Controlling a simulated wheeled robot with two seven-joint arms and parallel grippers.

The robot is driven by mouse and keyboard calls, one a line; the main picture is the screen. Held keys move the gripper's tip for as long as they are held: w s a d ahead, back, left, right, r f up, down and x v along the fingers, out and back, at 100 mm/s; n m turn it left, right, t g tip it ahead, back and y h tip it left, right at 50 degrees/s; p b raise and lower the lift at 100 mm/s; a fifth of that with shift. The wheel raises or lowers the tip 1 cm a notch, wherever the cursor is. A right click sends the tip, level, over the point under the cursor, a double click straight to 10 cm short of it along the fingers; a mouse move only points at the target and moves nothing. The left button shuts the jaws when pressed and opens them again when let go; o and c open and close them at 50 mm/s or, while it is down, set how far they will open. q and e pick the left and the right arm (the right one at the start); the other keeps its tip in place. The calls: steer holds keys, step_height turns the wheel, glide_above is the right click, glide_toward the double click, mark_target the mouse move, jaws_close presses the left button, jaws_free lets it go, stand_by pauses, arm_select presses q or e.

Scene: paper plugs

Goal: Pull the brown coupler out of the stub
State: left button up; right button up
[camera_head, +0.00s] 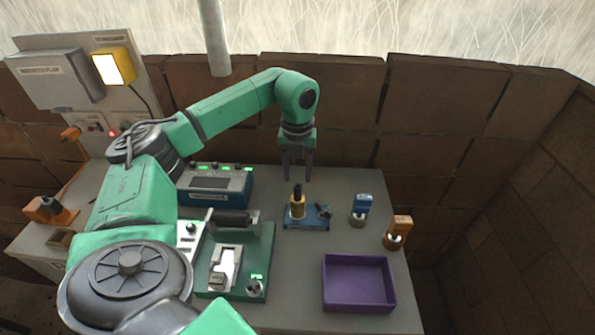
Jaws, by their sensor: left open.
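A tan-brown upright piece with a dark top (297,205) stands on a small blue base (309,223) near the middle of the table; it looks like the brown coupler in its stub. Where coupler and stub meet is too small to tell. My left gripper (298,174) points straight down and is open. Its fingertips appear just above the dark top, apart from it, with nothing between them. My right gripper is not in view.
A blue plug-like piece (361,208) and an orange-brown one (398,230) stand to the right. A purple tray (359,283) is at the front right. A blue device (215,186) and green fixture (240,263) stand left. A brick wall rises behind.

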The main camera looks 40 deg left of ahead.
mark_target(298, 186)
arm_select(q)
steer(key=shift+f+b, duration=0.3)
steer(key=shift+f, duration=0.15)
steer(key=shift+f+b, duration=0.5)
steer(key=shift+f, duration=0.4)
steer(key=shift+f+b, duration=0.4)
steer(key=shift+f, duration=0.25)
jaws_close()
